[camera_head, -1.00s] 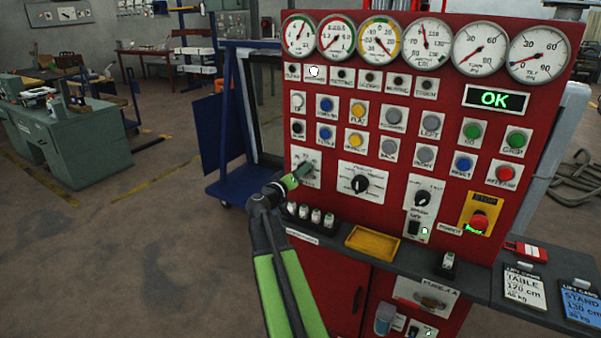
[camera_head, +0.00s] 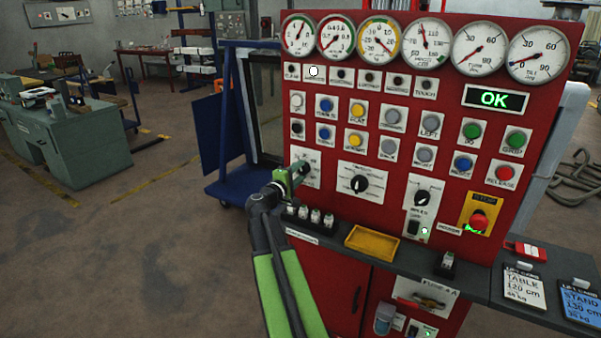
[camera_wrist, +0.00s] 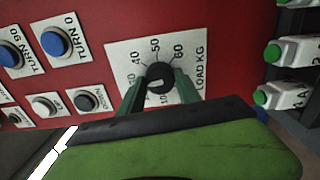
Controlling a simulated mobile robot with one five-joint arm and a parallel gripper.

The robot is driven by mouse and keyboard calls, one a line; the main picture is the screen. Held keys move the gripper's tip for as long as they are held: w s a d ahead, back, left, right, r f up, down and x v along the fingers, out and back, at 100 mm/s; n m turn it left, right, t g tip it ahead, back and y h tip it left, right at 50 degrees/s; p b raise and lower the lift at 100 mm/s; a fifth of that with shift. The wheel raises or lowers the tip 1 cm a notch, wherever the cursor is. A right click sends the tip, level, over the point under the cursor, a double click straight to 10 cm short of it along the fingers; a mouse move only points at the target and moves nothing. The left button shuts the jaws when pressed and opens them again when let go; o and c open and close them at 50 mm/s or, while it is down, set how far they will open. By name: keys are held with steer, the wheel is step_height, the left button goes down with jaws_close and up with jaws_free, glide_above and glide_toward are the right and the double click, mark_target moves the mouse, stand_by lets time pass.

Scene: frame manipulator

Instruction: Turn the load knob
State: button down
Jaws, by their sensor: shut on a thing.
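The load knob (camera_wrist: 160,72) is a round black knob on a white plate (camera_wrist: 118,58) marked LOAD KG, with printed numbers from about 10 to 60. A pale mark shows low on the knob in the wrist view; its exact reading is hard to tell. My gripper (camera_wrist: 160,88) is shut on the knob, one dark green finger on each side. In the head view my gripper (camera_head: 298,171) is at the left of the red panel (camera_head: 330,218), covering most of the knob and part of its plate (camera_head: 312,157).
Blue buttons (camera_wrist: 54,42) sit beside the plate. Below it, several small green-topped blocks (camera_head: 315,216) stand on the ledge next to a yellow tray (camera_head: 372,242). Another black knob (camera_head: 360,184) is to the right. The red stop button (camera_head: 479,220) is farther right.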

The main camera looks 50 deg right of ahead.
steer(key=n, duration=0.4)
steer(key=shift+a, duration=0.1)
steer(key=shift+n, duration=1.8)
steer(key=shift+w, duration=0.1)
steer(key=c, duration=0.8)
jaws_free()
steer(key=shift+c, duration=0.2)
